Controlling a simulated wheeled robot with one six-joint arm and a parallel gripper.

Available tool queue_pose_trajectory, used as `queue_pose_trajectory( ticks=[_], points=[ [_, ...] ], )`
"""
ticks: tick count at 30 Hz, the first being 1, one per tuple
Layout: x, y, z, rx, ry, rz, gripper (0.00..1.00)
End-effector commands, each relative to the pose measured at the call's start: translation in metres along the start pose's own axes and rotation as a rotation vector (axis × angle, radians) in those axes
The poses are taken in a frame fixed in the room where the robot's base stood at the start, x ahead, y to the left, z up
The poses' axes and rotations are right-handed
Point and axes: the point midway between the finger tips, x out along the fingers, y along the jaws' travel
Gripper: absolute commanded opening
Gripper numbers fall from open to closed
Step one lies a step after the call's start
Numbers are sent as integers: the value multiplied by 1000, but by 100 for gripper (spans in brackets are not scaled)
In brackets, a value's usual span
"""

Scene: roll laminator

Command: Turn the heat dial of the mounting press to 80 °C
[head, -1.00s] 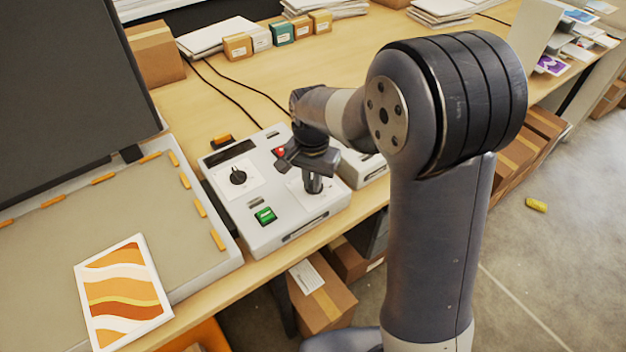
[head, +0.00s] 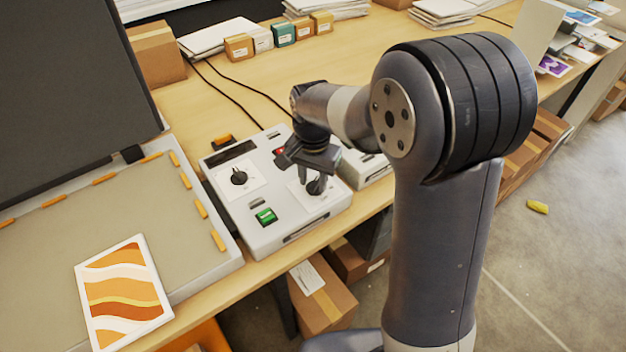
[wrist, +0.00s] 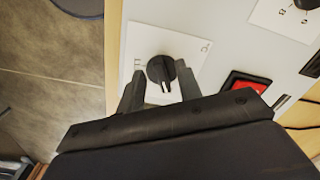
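The mounting press has a grey control box (head: 256,238) on the table, with two black dials on white plates. The left dial (head: 238,177) stands free. The right dial (head: 316,187) is below my gripper (head: 313,178). In the wrist view, that dial (wrist: 161,69) sits between the two fingertips of my gripper (wrist: 158,76), with a small gap visible beside it. The fingers are open. The dial's pale pointer mark faces the bottom of the wrist view. The scale markings are too small to read, so I cannot tell which dial is heat.
A red button (wrist: 247,84) is close to my gripper. A green switch (head: 265,216) is at the box's front. The press bed (head: 120,205) with its raised dark lid (head: 70,90) is at left, with an orange-striped print (head: 122,290). A second grey box (head: 365,169) stands close right.

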Motion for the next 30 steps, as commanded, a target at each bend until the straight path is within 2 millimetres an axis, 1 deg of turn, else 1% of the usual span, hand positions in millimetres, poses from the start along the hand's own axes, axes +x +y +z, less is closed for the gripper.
queue_pose_trajectory(
  ticks=[9,12,15,21,30],
  points=[
    [-63,-1,-1,0,5,-5,34],
    [-79,0,0,0,3,-3,34],
    [-91,0,0,0,2,-2,34],
    [-98,0,0,0,0,0,34],
    [-96,0,0,0,0,0,34]
  ],
)
